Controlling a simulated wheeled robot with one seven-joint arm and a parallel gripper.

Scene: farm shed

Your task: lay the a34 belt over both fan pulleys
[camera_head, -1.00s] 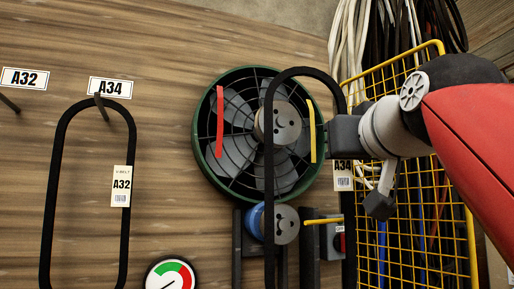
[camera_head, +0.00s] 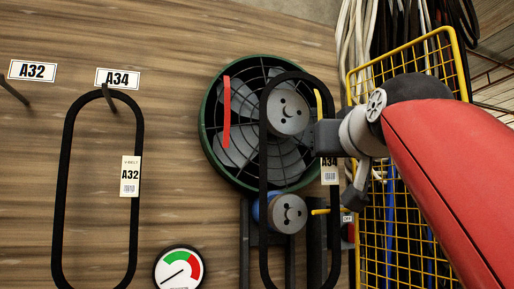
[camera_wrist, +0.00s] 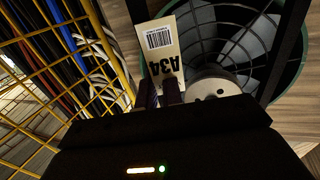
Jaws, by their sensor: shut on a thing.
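My gripper (camera_head: 322,137) is shut on the black A34 belt (camera_head: 263,160), on its right strand near the white A34 tag (camera_head: 329,172). The fingers (camera_wrist: 160,95) and the A34 tag (camera_wrist: 159,45) show in the wrist view. The belt hangs as a long upright loop in front of the fan. The grey upper pulley (camera_head: 288,112) and lower pulley (camera_head: 289,214) both appear inside the loop's outline, close to its left strand. I cannot tell whether the belt touches either pulley or hangs in front of them. The loop's bottom is near the lower picture edge.
The green-rimmed fan (camera_head: 207,150) carries a red strip (camera_head: 227,115). The A32 belt (camera_head: 60,180) hangs on the hook under the A34 sign (camera_head: 118,78). A gauge (camera_head: 179,270) is at the bottom. A yellow wire rack (camera_head: 405,200) with cables stands close on the right.

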